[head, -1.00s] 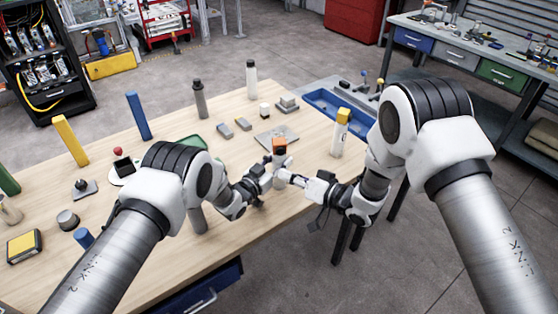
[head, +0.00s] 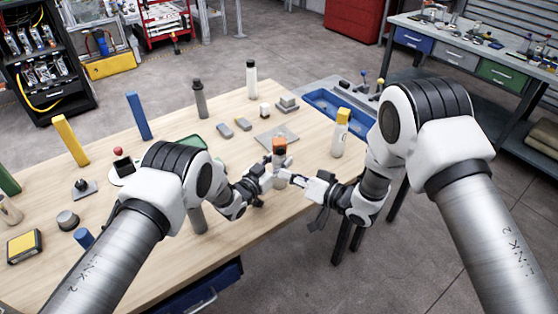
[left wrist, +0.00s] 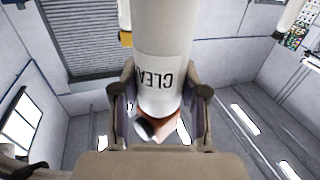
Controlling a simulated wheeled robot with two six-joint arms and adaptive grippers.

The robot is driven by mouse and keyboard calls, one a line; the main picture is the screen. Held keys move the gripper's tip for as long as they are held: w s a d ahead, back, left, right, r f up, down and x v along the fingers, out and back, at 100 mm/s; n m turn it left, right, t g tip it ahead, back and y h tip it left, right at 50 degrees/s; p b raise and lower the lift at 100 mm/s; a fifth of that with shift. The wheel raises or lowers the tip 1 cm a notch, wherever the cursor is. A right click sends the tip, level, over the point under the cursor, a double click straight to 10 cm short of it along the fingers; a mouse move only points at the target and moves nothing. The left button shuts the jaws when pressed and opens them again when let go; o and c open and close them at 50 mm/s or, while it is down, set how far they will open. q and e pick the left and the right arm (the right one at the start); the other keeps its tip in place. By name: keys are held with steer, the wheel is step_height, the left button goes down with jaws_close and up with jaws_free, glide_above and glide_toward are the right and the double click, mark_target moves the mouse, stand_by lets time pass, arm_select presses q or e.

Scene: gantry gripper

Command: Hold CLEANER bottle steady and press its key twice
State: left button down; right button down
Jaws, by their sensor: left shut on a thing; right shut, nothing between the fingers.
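The CLEANER bottle has a white body and an orange top (head: 279,144), near the right edge of the wooden table. In the left wrist view the white bottle (left wrist: 163,45) appears upside down, with the letters "CLEA" readable. My left gripper (head: 267,178) is shut on the bottle, with one finger on each side of it in the left wrist view (left wrist: 158,108). My right gripper (head: 284,179) is shut and empty, close to the bottle's right side below the orange top. I cannot tell whether it touches. The key is not clearly visible.
A white bottle with a yellow cap (head: 340,135) stands right of the grippers. A grey plate (head: 276,136) lies behind the bottle. A blue tray (head: 336,106) is beyond the table's right side. Several blocks and bottles stand on the wooden table (head: 240,155).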

mark_target(280, 151)
stand_by(0.5)
steer(key=w, duration=0.6)
steer(key=shift+a, duration=0.4)
stand_by(1.3)
steer(key=shift+w+a, duration=0.1)
steer(key=shift+w, duration=0.3)
steer(key=shift+s, duration=0.45)
